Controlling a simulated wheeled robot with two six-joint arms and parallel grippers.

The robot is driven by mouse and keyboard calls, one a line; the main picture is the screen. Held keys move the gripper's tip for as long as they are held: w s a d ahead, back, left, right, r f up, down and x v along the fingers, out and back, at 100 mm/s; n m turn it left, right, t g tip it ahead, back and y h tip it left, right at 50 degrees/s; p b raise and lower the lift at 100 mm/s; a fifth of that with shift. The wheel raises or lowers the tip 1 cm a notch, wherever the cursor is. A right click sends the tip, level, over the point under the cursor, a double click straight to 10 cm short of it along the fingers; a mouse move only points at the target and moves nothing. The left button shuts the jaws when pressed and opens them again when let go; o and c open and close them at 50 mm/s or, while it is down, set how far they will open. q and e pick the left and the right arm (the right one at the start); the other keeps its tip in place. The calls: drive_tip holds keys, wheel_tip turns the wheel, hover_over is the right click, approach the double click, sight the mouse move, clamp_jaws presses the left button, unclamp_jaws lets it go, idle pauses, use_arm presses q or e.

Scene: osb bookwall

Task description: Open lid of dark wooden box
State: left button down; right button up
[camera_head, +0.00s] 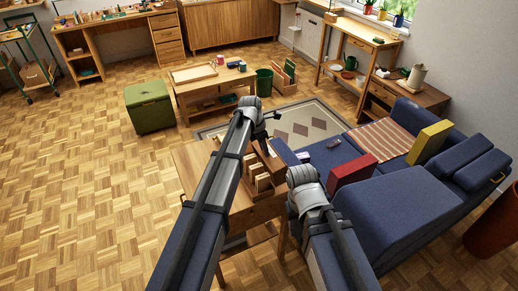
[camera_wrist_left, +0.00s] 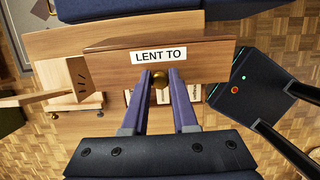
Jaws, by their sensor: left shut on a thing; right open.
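A brown wooden box (camera_head: 274,163) with light upright dividers stands on a small wooden table in the head view, partly behind my left arm. In the left wrist view, a dark wood panel (camera_wrist_left: 208,68) carries a white label reading "LENT TO" and a round brass knob (camera_wrist_left: 160,79). My left gripper (camera_wrist_left: 160,78) has its two fingers closed around the knob. The arm covers much of the box in the head view, and I cannot tell the lid's angle. My right gripper (camera_head: 304,178) is beside the box, to its right, apart from it; its fingers are hidden.
The small table (camera_head: 190,160) has bare top at its left. A blue sofa (camera_head: 385,205) with a red cushion (camera_head: 352,177) and a yellow cushion (camera_head: 430,142) is at the right. A green pouf (camera_head: 148,107) stands further back. The parquet at left is clear.

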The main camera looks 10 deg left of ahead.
use_arm(q)
drive_tip(key=shift+w+d, duration=0.3)
drive_tip(key=shift+d, duration=0.25)
drive_tip(key=c, duration=0.7)
unclamp_jaws()
drive_tip(key=shift+c, duration=0.2)
drive_tip(key=p+v, duration=0.7)
drive_tip(key=v, duration=0.1)
drive_tip(key=shift+p, duration=0.35)
drive_tip(key=shift+f, duration=0.1)
